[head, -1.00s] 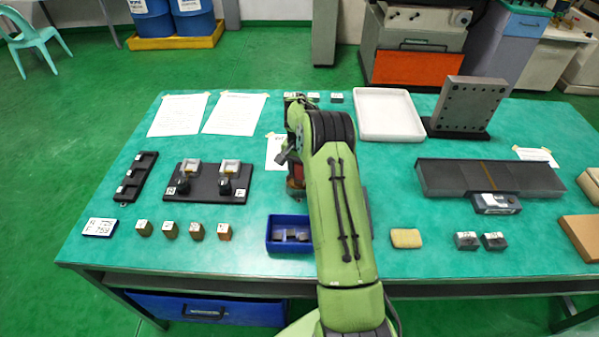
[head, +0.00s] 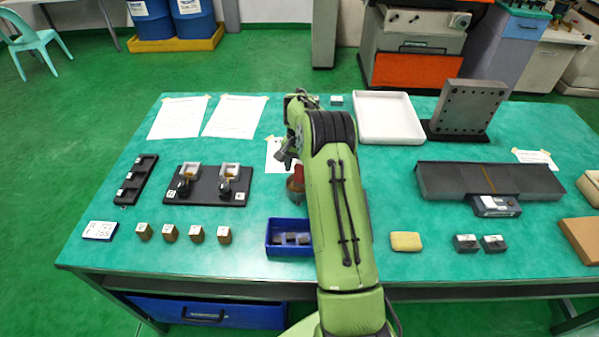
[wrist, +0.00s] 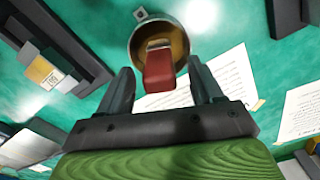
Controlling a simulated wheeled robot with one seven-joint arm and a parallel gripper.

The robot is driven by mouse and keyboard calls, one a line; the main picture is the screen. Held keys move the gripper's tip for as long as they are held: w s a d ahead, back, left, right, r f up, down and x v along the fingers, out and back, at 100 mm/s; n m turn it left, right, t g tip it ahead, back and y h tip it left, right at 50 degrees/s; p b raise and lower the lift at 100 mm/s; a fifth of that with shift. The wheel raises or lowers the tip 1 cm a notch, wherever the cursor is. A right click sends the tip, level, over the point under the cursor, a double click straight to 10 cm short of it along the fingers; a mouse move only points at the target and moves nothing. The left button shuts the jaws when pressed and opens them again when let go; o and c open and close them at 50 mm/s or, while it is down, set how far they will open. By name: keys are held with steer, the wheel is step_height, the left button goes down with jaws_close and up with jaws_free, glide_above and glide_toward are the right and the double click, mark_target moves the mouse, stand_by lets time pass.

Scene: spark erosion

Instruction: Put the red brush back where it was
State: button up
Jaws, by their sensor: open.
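The red brush (wrist: 159,74) shows in the wrist view with its red end toward the camera and its other end inside a round brass-coloured cup (wrist: 178,38). My gripper (wrist: 160,66) is open, with one finger on each side of the brush and visible gaps between. In the head view a little of the red brush (head: 298,174) shows just left of my arm, above the cup (head: 295,187). My arm hides most of the gripper and part of the cup there.
A blue bin (head: 289,249) with dark pieces stands in front of the cup. A black fixture (head: 208,186) is to the left and a white tray (head: 388,118) behind right. Paper sheets (head: 234,116) lie at the back left. A tan sponge (head: 406,241) lies right of my arm.

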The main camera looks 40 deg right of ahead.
step_height(320, 180, up, 10)
steer(key=shift+f+p, duration=0.25)
steer(key=shift+p, duration=0.45)
steer(key=s+a+r+n+t+h, duration=0.1)
steer(key=s+a+r+n, duration=0.2)
steer(key=s+a+r, duration=0.35)
steer(key=s+a+r+n+t, duration=0.1)
steer(key=s+a+r+n, duration=0.2)
steer(key=a+r, duration=0.55)
steer(key=s+a+n+t, duration=0.1)
steer(key=s+a+n, duration=0.2)
steer(key=s, duration=0.7)
steer(key=s+a+n+t+y, duration=0.1)
steer(key=s+a, duration=0.4)
steer(key=s, duration=0.6)
steer(key=shift+a+f+n+t, duration=0.25)
steer(key=shift+n+t, duration=0.55)
steer(key=shift+n, duration=0.2)
